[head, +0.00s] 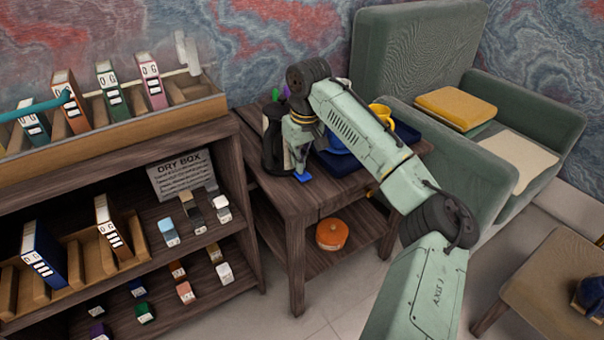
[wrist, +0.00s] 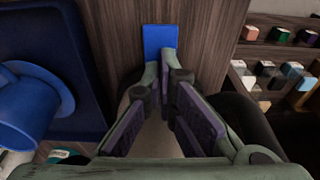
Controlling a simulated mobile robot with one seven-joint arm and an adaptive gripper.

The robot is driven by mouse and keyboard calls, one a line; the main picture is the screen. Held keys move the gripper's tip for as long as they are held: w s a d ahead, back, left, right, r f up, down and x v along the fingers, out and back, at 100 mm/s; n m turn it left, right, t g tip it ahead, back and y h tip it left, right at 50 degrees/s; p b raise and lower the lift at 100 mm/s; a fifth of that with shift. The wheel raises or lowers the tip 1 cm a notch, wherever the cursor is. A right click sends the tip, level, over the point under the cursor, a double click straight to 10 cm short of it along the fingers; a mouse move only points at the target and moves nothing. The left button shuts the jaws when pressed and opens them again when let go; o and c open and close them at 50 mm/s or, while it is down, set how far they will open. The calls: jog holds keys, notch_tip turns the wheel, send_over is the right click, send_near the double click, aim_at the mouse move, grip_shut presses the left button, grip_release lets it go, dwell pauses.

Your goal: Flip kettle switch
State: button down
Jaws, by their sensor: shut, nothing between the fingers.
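The dark kettle (head: 272,148) stands on the small wooden side table (head: 312,196), partly behind my gripper (head: 301,167). A flat blue tab (head: 303,177), which looks like the kettle's switch, shows low at the kettle's front, just below my fingertips. In the wrist view the blue tab (wrist: 160,41) lies just beyond the fingertips of my gripper (wrist: 163,66). I cannot tell whether they touch it. My gripper is shut and empty.
Left of my gripper in the wrist view, a blue mug (wrist: 28,108) sits on a navy tray (wrist: 95,75). A yellow mug (head: 383,113) stands farther right. A shelf unit (head: 235,160) with books is at the left, a green armchair (head: 500,160) at the right.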

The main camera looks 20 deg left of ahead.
jog(key=shift+f, duration=0.45)
dwell(0.3)
notch_tip(320, 180, up, 7)
jog(key=p, duration=0.7)
dwell(0.5)
